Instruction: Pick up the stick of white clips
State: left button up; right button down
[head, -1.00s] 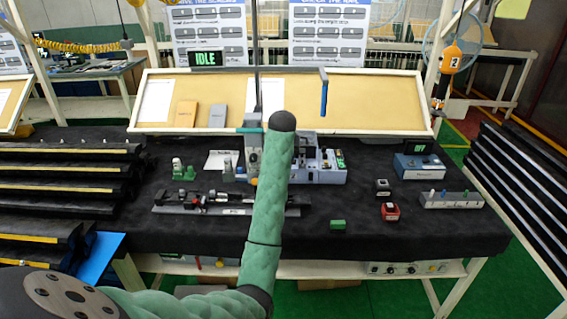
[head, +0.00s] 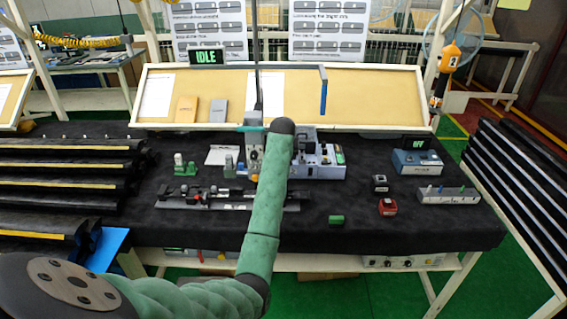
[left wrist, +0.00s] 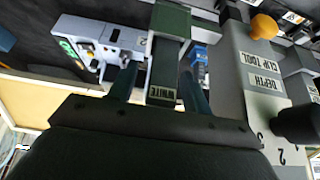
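In the left wrist view, a dark upright stick with a "WHITE" label (left wrist: 163,93) and a green block (left wrist: 170,20) at its far end stands between the fingers of my left gripper (left wrist: 160,78). The fingers are apart, one on each side of the stick, with a visible gap on the left side. Contact on the right side is hard to judge. My right gripper is in neither view.
A grey block labelled "CLIP TOOL" and "DEPTH" (left wrist: 258,95) stands close on the right in the wrist view. The bench (head: 400,225) also holds a long dark fixture (head: 190,199), a small green block (head: 336,219), a red-and-black device (head: 387,207) and a blue box (head: 416,165).

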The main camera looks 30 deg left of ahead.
pick_arm(q)
jog(key=c, duration=1)
